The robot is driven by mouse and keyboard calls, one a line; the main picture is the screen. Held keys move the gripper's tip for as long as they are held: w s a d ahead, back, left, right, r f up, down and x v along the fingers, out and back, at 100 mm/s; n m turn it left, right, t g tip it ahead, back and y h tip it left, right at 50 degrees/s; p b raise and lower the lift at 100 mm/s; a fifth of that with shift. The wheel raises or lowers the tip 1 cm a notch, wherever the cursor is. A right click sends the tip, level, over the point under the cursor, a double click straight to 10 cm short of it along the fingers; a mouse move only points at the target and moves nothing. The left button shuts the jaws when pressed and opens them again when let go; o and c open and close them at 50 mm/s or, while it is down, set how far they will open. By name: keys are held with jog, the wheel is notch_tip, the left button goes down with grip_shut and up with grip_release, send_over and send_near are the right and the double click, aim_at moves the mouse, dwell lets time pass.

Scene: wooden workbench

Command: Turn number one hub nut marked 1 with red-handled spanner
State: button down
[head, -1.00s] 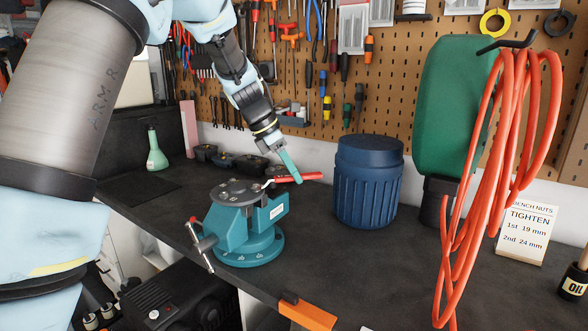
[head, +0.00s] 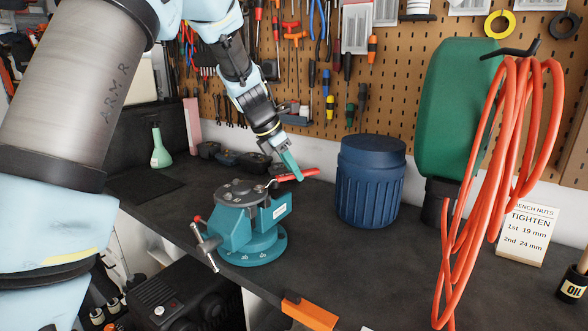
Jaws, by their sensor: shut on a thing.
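My gripper (head: 291,170) is shut on the red-handled spanner (head: 305,174), above the back right of the teal vise. The spanner's red handle points right and its metal end points left, toward the dark round hub plate (head: 241,192) on top of the teal vise (head: 240,238). The hub plate carries several small nuts. The number marks on them are too small to read. I cannot tell whether the spanner's end is seated on a nut.
A blue ribbed drum (head: 370,185) stands right of the gripper. An orange hose (head: 510,130) hangs at right. A sign (head: 523,232) reads "TIGHTEN 1st 19 mm, 2nd 24 mm". An orange-ended thing (head: 308,312) lies at the bench's front edge. Dark trays (head: 230,158) sit behind.

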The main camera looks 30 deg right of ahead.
dwell(0.9)
jog(key=shift+w+r, duration=0.1)
jog(key=shift+r, duration=0.05)
jog(key=shift+r, duration=2.55)
